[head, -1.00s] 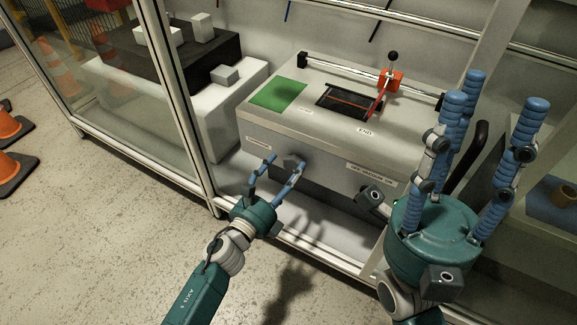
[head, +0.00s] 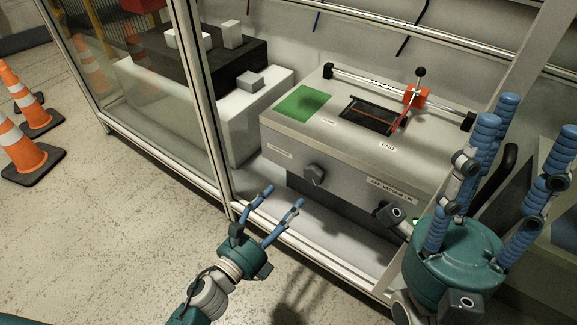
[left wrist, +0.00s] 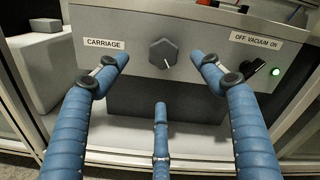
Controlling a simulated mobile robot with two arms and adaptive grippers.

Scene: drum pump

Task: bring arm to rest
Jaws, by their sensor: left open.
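My left gripper (head: 283,196) is open and empty. It is in front of the grey machine (head: 350,160), below and left of the dark carriage knob (head: 314,174) and apart from it. In the left wrist view the knob (left wrist: 163,53) shows beyond the spread blue fingers, beside the CARRIAGE label (left wrist: 104,44). My right gripper (head: 528,125) points up at the right, its blue fingers spread and nothing between them. The vacuum knob (left wrist: 258,66) and a lit green lamp (left wrist: 275,71) are at the right of the panel.
The machine top holds a green patch (head: 302,103), a dark framed slot (head: 368,116) and a red carriage (head: 415,96) on a rail. The cabinet's frame post (head: 205,90) and lower sill (head: 300,240) are near my left arm. Orange cones (head: 25,150) stand left on open floor.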

